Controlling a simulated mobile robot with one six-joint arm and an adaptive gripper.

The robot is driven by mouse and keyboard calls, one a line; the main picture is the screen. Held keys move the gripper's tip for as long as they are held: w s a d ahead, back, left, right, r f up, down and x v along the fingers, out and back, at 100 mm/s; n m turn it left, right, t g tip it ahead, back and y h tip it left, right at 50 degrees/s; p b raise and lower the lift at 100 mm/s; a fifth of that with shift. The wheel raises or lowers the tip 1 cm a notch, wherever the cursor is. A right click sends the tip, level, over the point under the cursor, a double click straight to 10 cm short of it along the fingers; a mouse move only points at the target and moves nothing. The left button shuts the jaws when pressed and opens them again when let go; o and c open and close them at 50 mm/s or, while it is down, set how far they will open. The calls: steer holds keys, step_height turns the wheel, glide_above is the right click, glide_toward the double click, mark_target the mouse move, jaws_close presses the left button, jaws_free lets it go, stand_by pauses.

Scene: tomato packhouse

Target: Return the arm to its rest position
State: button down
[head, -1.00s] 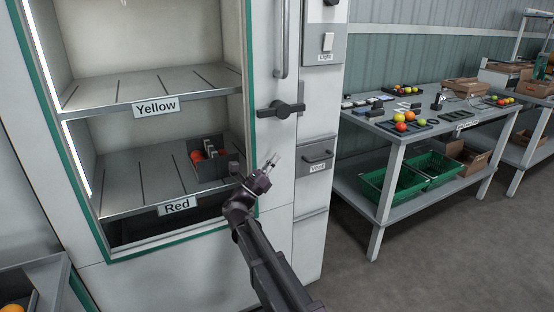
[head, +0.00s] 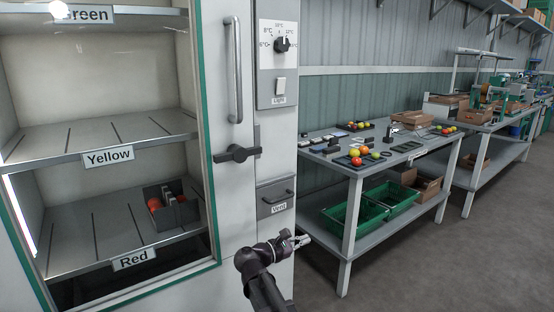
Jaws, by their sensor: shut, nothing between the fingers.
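My gripper (head: 301,241) is in the lower middle of the head view, at the end of my dark arm. It points to the right, in front of the white cabinet's right edge and below the Vent drawer (head: 276,197). Its fingers are shut with nothing between them. It appears apart from the cabinet and the table, though the exact gap cannot be told. The arm's lower part runs out of the bottom of the picture.
The open cabinet has Green, Yellow and Red shelves; a dark tray (head: 183,218) with red tomatoes sits on the Red shelf (head: 135,259). A table (head: 350,172) at right holds tomatoes and tools, with green crates (head: 345,222) underneath. The floor (head: 430,270) at lower right is clear.

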steer(key=s+d+f+m+g+y, duration=0.7)
steer(key=s+d+f+m+y, duration=0.35)
steer(key=f, duration=0.45)
steer(key=s+a+f+m+g+y, duration=0.25)
steer(key=s+m+y, duration=0.25)
steer(key=s+m, duration=0.4)
step_height(320, 180, up, 30)
steer(key=d+p, duration=0.1)
steer(key=p, duration=3)
steer(key=shift+r, duration=0.25)
steer(key=shift+w+t, duration=0.1)
steer(key=shift+t, duration=0.15)
